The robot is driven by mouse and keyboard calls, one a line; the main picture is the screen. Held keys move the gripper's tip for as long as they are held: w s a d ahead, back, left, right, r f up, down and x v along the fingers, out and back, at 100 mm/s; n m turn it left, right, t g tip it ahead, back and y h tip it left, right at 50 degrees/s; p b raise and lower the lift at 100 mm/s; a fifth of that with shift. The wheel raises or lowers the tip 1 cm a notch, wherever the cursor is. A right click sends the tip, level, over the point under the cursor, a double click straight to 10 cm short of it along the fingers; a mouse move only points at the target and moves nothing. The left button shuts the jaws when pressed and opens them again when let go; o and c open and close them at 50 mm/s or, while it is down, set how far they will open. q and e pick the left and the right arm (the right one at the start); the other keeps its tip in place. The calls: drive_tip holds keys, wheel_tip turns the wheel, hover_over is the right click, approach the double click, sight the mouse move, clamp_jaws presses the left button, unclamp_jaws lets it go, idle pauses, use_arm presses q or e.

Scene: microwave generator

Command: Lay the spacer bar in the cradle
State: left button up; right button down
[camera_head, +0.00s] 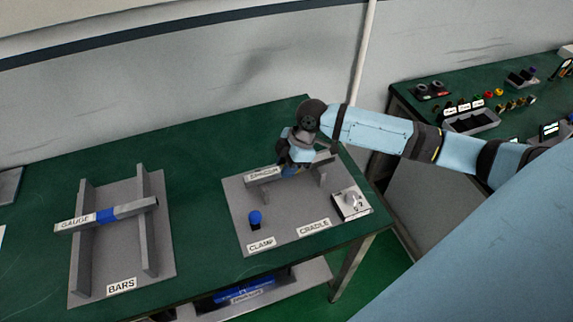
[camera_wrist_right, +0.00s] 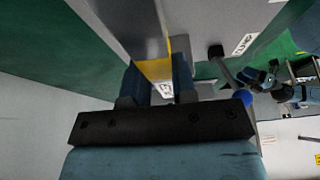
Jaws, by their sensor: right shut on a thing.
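The spacer bar (camera_head: 264,172), grey with a white label reading SPACER, is over the cradle's back part in the head view. My right gripper (camera_head: 291,169) is shut on its middle from above and hides part of it. In the right wrist view the bar (camera_wrist_right: 150,30) runs between the fingers of my right gripper (camera_wrist_right: 155,85), with a yellow band beside them. The cradle (camera_head: 285,220) is a grey plate with uprights under the bar. I cannot tell whether the bar touches the uprights. My left gripper is not in view.
A second bench (camera_head: 420,100) with small parts stands at right.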

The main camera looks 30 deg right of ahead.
drive_tip(key=shift+f, duration=0.1)
drive_tip(key=shift+f, duration=0.3)
idle(0.3)
drive_tip(key=c, duration=0.8)
unclamp_jaws()
drive_tip(key=shift+c, duration=0.2)
drive_tip(key=b+v, duration=0.1)
drive_tip(key=v, duration=1.2)
drive_tip(key=shift+d+r, duration=0.2)
drive_tip(key=shift+r, duration=0.15)
drive_tip(key=shift+s, duration=0.1)
